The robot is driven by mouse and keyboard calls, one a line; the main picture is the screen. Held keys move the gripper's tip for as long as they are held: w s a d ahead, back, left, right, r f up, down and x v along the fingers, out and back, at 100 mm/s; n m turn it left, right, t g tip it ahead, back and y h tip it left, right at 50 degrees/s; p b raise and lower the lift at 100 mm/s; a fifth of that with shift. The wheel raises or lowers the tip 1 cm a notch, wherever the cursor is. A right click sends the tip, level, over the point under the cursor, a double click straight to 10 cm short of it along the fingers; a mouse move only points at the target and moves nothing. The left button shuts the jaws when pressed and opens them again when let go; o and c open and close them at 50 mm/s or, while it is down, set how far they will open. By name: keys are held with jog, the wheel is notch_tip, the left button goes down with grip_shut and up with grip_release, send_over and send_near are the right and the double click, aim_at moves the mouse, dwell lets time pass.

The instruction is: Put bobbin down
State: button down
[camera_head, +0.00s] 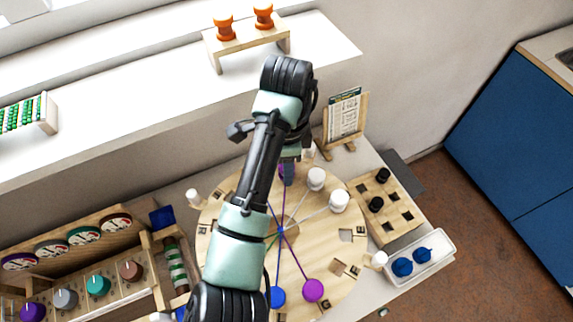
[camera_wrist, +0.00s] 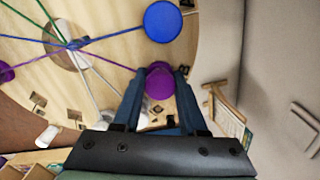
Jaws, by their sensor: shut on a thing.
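A round wooden board (camera_head: 230,190) with square slots around its rim fills the middle of the table; the wrist view also shows it (camera_wrist: 105,75). Coloured threads run out from its centre to bobbins. My gripper (camera_head: 288,178) is low over the far rim, shut on a purple bobbin (camera_wrist: 160,78), which sits between the fingers in the wrist view. I cannot tell whether the bobbin touches the board. A blue bobbin (camera_wrist: 162,21) is beside it. Two white bobbins (camera_head: 316,178) stand right of my gripper. Another purple bobbin (camera_head: 313,291) and a blue bobbin (camera_head: 277,297) are at the near rim.
A slotted block (camera_head: 403,225) with black pegs and a white tray (camera_head: 440,262) with blue pieces stand right. A card stand (camera_head: 345,117) is behind the board. A dial rack (camera_head: 75,260) is left. Orange spools (camera_head: 224,28) stand on a raised shelf behind.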

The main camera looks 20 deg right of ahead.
jog(key=shift+f, duration=0.1)
jog(key=shift+c, duration=2.3)
grip_release()
notch_tip(320, 180, up, 11)
jog(key=p, duration=0.3)
jog(key=shift+w, duration=0.1)
jog(key=shift+r, duration=0.65)
